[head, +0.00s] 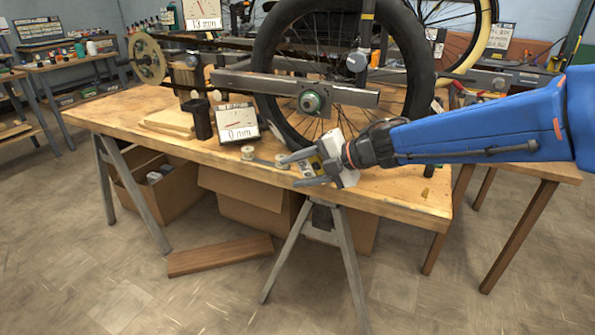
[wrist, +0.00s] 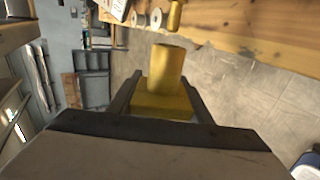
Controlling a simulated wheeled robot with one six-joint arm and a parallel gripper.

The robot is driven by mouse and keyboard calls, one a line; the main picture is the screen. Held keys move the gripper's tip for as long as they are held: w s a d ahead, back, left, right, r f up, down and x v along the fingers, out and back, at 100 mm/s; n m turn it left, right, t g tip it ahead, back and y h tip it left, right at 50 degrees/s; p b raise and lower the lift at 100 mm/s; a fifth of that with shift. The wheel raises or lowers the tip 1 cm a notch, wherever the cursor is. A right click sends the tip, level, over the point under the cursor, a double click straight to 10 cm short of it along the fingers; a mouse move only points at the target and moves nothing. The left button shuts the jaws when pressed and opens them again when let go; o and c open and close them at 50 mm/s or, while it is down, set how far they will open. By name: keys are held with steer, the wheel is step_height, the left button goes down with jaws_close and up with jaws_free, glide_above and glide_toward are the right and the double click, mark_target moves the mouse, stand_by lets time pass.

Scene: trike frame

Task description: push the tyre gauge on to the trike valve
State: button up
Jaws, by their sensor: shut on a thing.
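My gripper (head: 291,172) is over the front edge of the workbench, below the wheel. It is shut on a yellow block with a round barrel, which I take to be the tyre gauge (wrist: 166,70). I cannot make out this stem in the head view.
The wooden bench (head: 400,195) carries the black-tyred wheel (head: 265,75), a metal bar (head: 350,95) and a "0 mm" display (head: 237,122). Two pale round pieces (head: 247,152) sit near its front edge. Cardboard boxes (head: 245,205) and a brown plank (head: 220,255) are below.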

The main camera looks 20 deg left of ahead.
mark_target(303, 164)
steer(key=shift+w+d, duration=0.15)
steer(key=shift+w, duration=1.6)
steer(key=o, duration=1.3)
steer(key=shift+c, duration=0.2)
